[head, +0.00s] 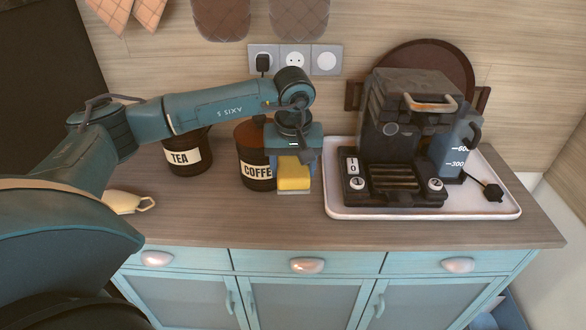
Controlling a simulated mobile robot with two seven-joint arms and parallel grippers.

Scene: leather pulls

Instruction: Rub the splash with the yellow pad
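A yellow pad (294,176) with a pale lower edge is at the wooden counter's surface, between the coffee canister and the white tray. My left gripper (294,158) points down from above and is shut on the pad's upper part. I cannot tell whether the pad touches the counter. No splash is visible; the pad and gripper hide the counter beneath them. My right gripper is not in view.
The coffee canister (255,172) stands close left of the pad, the tea canister (186,155) further left. A white tray (480,207) carrying a coffee machine (405,115) and a blue jug (452,150) is on the right. Bare counter (230,220) lies in front.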

